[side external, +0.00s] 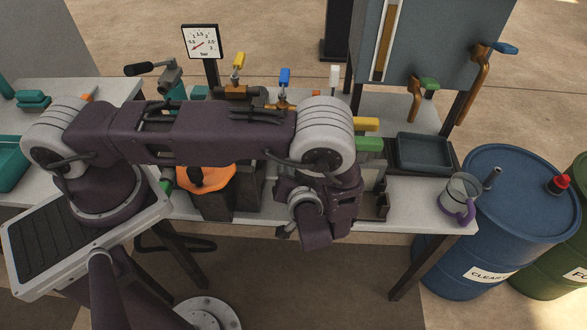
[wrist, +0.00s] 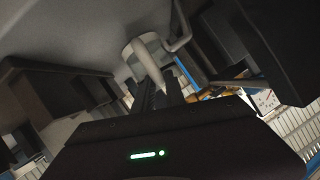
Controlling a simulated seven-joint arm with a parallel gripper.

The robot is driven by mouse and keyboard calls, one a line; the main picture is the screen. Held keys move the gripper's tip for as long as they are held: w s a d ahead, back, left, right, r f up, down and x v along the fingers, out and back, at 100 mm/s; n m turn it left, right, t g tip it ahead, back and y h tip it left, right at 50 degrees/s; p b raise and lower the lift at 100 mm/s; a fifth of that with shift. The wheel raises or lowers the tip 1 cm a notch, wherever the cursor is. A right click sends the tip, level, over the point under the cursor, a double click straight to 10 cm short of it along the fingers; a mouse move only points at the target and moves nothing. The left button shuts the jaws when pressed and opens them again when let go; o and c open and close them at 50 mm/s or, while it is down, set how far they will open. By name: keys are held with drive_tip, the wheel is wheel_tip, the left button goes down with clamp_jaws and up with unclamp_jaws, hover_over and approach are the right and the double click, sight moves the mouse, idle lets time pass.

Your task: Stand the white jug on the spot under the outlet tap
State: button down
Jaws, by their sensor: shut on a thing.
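In the wrist view, a pale rounded thing with a curved handle, which looks like the white jug (wrist: 147,48), is at the ends of my gripper's fingers. My gripper (wrist: 157,86) is shut on it, seemingly at the handle. In the side view my arm's wrist covers both the jug and the fingertips. A grey bent pipe shows beside the jug in the wrist view; I cannot tell whether it is the outlet tap. The spot under the tap cannot be made out.
A clear jug with a purple handle (side external: 459,195) stands at the bench's right end, near a blue drum (side external: 520,200). A dark tray (side external: 424,152) lies behind it. Brass taps with yellow (side external: 239,61) and blue (side external: 285,77) levers stand behind my arm. An orange part (side external: 206,178) is left of my wrist.

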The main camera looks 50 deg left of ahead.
drive_tip(key=c, duration=1.4)
unclamp_jaws()
drive_tip(key=shift+o, duration=0.2)
